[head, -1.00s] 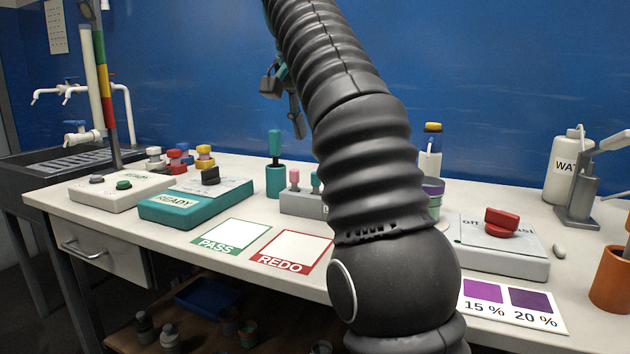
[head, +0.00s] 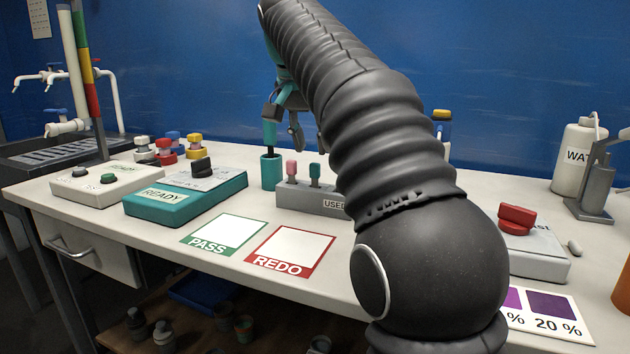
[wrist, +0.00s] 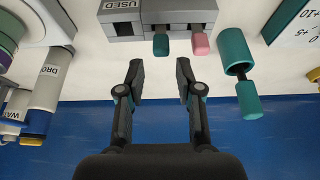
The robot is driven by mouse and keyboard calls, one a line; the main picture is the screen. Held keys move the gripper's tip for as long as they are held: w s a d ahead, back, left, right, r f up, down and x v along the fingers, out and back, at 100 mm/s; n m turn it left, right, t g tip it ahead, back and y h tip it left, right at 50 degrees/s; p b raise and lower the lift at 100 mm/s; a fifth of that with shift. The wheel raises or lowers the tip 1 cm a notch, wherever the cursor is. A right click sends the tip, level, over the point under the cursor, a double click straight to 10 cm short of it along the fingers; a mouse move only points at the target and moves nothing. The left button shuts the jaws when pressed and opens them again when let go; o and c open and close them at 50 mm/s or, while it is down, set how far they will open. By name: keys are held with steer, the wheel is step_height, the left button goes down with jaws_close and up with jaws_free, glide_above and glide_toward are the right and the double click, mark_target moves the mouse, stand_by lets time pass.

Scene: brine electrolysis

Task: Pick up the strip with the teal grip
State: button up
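The teal grip (head: 315,173) stands upright in the grey rack marked USED (head: 297,198), beside a pink grip (head: 292,168). Only the grips show; the strip bodies are hidden in the rack. In the wrist view the teal grip (wrist: 160,44) lies just beyond and between my fingertips, with the pink grip (wrist: 200,43) to its right. My gripper (wrist: 159,68) is open, with nothing between its fingers. In the head view my gripper (head: 283,128) hangs above and behind the rack, partly hidden by my arm.
A teal pot (head: 271,172) with a teal handle stands left of the rack, close to my fingers in the wrist view (wrist: 236,50). PASS (head: 225,235) and REDO (head: 292,250) mats lie clear in front.

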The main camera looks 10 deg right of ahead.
mark_target(314, 164)
steer(key=shift+b+x, duration=0.4)
steer(key=shift+x, duration=3.15)
steer(key=shift+a, duration=0.15)
steer(key=c, duration=0.6)
